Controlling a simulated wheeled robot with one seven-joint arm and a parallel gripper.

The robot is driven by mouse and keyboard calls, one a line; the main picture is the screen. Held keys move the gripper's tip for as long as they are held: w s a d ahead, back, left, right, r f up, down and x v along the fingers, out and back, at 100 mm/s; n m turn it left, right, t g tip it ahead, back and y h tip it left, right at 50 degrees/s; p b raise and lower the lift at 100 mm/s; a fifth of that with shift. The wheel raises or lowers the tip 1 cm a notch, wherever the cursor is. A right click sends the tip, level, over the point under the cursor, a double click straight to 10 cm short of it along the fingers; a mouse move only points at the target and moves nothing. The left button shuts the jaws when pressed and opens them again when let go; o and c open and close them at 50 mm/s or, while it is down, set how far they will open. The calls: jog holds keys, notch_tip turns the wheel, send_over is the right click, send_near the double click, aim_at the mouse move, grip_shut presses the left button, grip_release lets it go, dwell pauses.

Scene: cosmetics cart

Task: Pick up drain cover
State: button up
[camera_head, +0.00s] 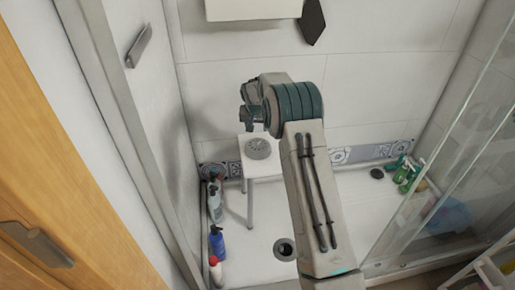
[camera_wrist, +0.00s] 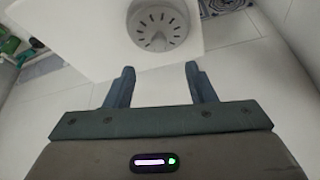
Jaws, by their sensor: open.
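A round grey slotted drain cover (camera_head: 258,148) lies on the white top of a small stool (camera_head: 250,168) in the shower. In the wrist view the drain cover (camera_wrist: 158,25) is at the top centre, cut off by the frame edge, on the white stool top (camera_wrist: 75,35). My gripper (camera_wrist: 159,68) is open and empty. Its two blue-grey fingers point toward the drain cover and are apart from it. In the head view my gripper is partly hidden by my own arm, above the back of the stool.
An open round drain (camera_head: 284,249) is in the white shower floor. Several bottles (camera_head: 217,243) stand along the left wall. Green bottles (camera_head: 405,172) and a dark round item (camera_head: 377,173) are at the right back. A glass panel (camera_head: 440,190) bounds the right side.

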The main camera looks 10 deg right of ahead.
aim_at(258, 140)
jog(key=b+x, duration=0.1)
jog(key=x, duration=0.9)
jog(key=shift+w+f, duration=0.1)
jog(key=shift+f, duration=0.25)
grip_shut()
